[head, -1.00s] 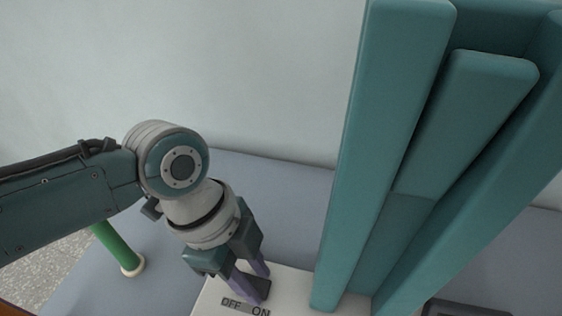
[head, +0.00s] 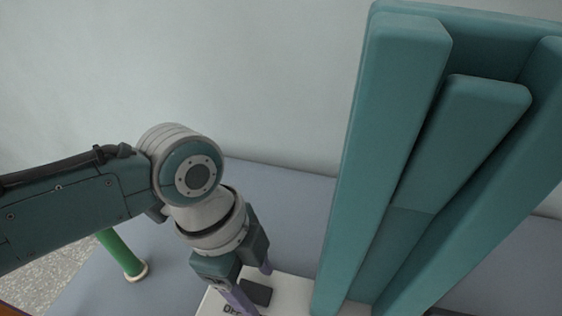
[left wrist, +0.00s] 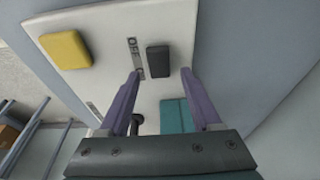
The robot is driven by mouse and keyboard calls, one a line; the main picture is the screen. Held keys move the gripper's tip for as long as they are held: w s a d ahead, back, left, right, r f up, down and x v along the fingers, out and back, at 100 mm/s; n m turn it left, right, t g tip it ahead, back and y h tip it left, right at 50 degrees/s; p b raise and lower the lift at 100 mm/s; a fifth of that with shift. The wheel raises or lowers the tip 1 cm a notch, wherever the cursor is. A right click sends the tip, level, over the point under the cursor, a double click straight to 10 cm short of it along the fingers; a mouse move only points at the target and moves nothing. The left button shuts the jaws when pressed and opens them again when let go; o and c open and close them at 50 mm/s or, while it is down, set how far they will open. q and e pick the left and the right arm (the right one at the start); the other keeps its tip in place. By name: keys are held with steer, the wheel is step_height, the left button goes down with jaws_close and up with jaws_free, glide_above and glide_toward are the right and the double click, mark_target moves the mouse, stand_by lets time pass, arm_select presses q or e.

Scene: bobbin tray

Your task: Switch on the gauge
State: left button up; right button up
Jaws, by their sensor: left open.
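A white panel (left wrist: 109,25) lies below my left gripper, and part of it shows in the head view (head: 293,291). On it is a dark rectangular switch block (left wrist: 158,61), also visible in the head view (head: 257,291). A printed label (left wrist: 132,46) reading OFF is beside the block; the ON lettering is mostly hidden by a finger. My left gripper (left wrist: 161,74) is open, with its two purple fingers on either side of the block and gaps on both sides in the wrist view. I cannot tell the switch's setting. No gauge dial is clearly visible. My right gripper is not in view.
A yellow block (left wrist: 66,50) sits at the panel's corner. A small dark round part (left wrist: 137,119) lies partly behind the gripper. A pale wall closes the back.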

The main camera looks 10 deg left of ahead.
arm_select(q)
steer(key=p+v, duration=0.2)
steer(key=v, duration=0.7)
steer(key=shift+r, duration=0.1)
